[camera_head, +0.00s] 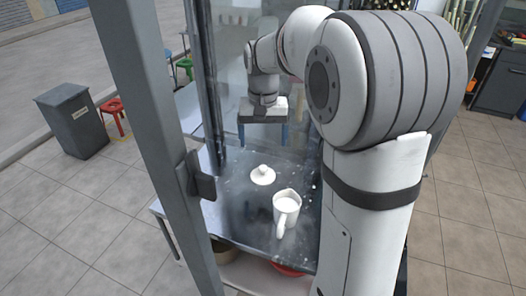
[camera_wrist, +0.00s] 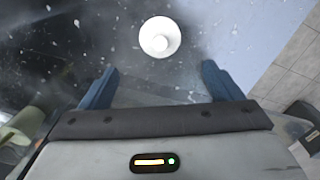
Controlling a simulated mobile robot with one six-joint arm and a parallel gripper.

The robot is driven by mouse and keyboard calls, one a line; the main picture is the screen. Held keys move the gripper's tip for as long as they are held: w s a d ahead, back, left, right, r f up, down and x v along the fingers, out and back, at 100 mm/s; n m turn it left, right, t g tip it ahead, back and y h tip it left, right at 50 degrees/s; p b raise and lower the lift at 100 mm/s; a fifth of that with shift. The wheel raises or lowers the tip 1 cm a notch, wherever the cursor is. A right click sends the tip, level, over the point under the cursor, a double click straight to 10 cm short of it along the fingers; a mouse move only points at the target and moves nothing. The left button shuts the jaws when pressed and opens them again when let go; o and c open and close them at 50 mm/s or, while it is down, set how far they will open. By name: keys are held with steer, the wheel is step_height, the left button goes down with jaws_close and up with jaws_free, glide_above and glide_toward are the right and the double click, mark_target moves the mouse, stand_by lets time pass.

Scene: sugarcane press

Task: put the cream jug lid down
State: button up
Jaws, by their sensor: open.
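The cream jug lid (camera_head: 263,175) is white with a round knob and lies knob-up on the dark metal counter (camera_head: 240,215). In the wrist view the lid (camera_wrist: 160,37) sits beyond my fingertips, roughly midway between them across the picture, and nothing touches it. The white cream jug (camera_head: 286,208) stands upright on the counter in front and to the right of the lid, its handle toward the camera. My gripper (camera_head: 263,138) is above and behind the lid, pointing down. Its two blue fingers (camera_wrist: 158,82) are spread wide with nothing between them.
A grey post (camera_head: 150,130) and a clear panel stand at the counter's left. A grey bin (camera_head: 72,120) and a red stool (camera_head: 113,112) stand on the floor beyond. Bare counter surrounds the lid. A green cup-like object (camera_wrist: 25,125) shows at the wrist view's lower left.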

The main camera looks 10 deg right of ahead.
steer(key=s+f+n+t, duration=0.2)
steer(key=s, duration=1.9)
steer(key=shift+s+n+t, duration=0.3)
steer(key=shift+t, duration=0.1)
steer(key=shift+f, duration=0.1)
